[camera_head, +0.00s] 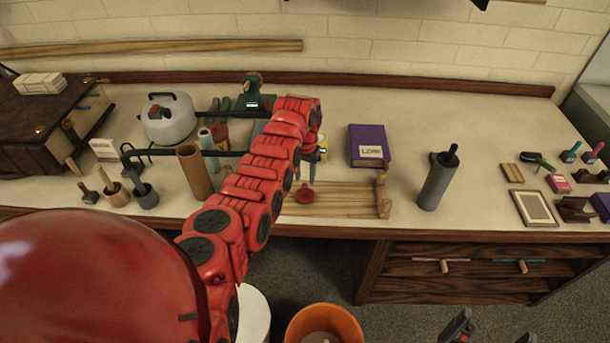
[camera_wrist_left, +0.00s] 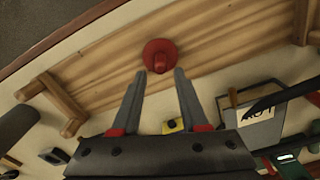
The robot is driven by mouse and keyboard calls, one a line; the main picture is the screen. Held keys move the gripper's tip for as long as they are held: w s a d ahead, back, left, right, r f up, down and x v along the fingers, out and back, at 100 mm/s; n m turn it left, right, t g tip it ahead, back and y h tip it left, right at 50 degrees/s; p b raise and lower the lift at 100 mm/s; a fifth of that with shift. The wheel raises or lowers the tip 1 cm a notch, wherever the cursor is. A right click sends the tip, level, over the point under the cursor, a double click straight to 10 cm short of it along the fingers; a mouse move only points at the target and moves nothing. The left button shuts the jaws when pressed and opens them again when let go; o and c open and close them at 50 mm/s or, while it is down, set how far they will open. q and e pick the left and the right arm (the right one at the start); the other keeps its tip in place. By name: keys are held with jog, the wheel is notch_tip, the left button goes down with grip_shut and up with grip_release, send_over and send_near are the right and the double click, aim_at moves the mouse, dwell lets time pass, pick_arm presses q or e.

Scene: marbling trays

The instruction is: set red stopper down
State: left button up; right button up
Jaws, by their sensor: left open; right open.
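The red stopper (camera_head: 304,194) sits on a low wooden stand (camera_head: 345,200) near the front of the worktop. In the left wrist view the stopper (camera_wrist_left: 160,55) shows as a round red disc with a small knob, on the bare slats of the stand (camera_wrist_left: 230,40). My left gripper (camera_head: 312,172) is over the stand, its jaws open and empty. In the left wrist view the fingertips (camera_wrist_left: 160,71) are just short of the stopper, apart on either side of its knob. My right gripper (camera_head: 491,334) is open, low at the bottom edge, away from the worktop.
A brown tube (camera_head: 194,172) and several tools are to the left. An orange bucket (camera_head: 324,325) is on the floor. Worktop between book and cylinder is clear.

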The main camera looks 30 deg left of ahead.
pick_arm(q)
jog(key=o, duration=0.6)
jog(key=shift+c, duration=0.2)
jog(key=shift+r, duration=0.1)
